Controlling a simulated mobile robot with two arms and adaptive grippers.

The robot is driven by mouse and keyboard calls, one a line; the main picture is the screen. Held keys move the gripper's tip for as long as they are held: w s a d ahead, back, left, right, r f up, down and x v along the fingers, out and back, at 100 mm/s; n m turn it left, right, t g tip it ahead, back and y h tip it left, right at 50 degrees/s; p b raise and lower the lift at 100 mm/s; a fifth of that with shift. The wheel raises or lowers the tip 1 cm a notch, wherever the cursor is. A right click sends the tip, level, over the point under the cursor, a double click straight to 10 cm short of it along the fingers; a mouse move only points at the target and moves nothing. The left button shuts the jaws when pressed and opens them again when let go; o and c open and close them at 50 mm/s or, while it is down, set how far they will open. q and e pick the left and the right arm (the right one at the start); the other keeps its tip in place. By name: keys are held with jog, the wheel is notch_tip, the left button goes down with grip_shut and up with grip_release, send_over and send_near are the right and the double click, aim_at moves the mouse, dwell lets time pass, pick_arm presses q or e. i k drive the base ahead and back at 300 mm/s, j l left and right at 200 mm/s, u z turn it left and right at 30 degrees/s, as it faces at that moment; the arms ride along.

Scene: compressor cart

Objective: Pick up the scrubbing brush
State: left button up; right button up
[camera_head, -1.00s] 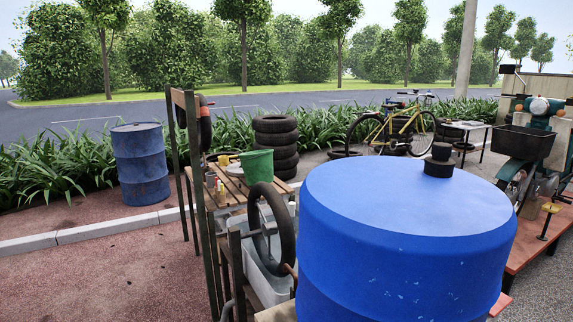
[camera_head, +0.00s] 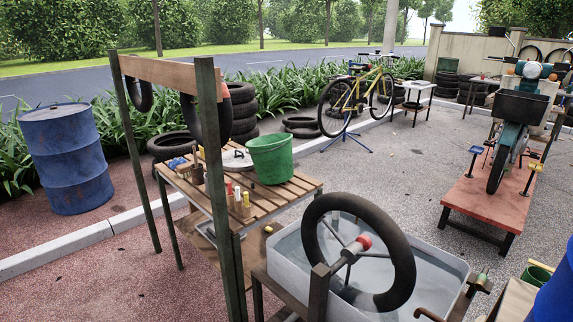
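I cannot make out the scrubbing brush for certain. A slatted wooden table (camera_head: 292,190) holds small items: a little blue object (camera_head: 177,163) at its left end, a dark cup-like holder (camera_head: 197,174) with something upright in it, and several small bottles (camera_head: 238,200). Any of the small things is too small to identify as the brush. A small yellowish object (camera_head: 268,229) shows below the table's front edge. Neither of my grippers is in view.
A green bucket (camera_head: 271,160) stands on the table. A water tub (camera_head: 440,262) with a tire on a stand (camera_head: 398,250) is in front. A blue drum (camera_head: 66,165) stands left; open paving lies right, before a red motorcycle platform (camera_head: 470,208).

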aim_at(184, 170)
jog(key=i+j, duration=0.15)
jog(key=j, duration=0.25)
jog(key=i+j+z, duration=0.15)
jog(key=j+z, duration=0.15)
jog(key=z, duration=0.15)
jog(key=i+j+z, duration=0.15)
jog(key=j+z, duration=0.35)
jog(key=l, duration=0.15)
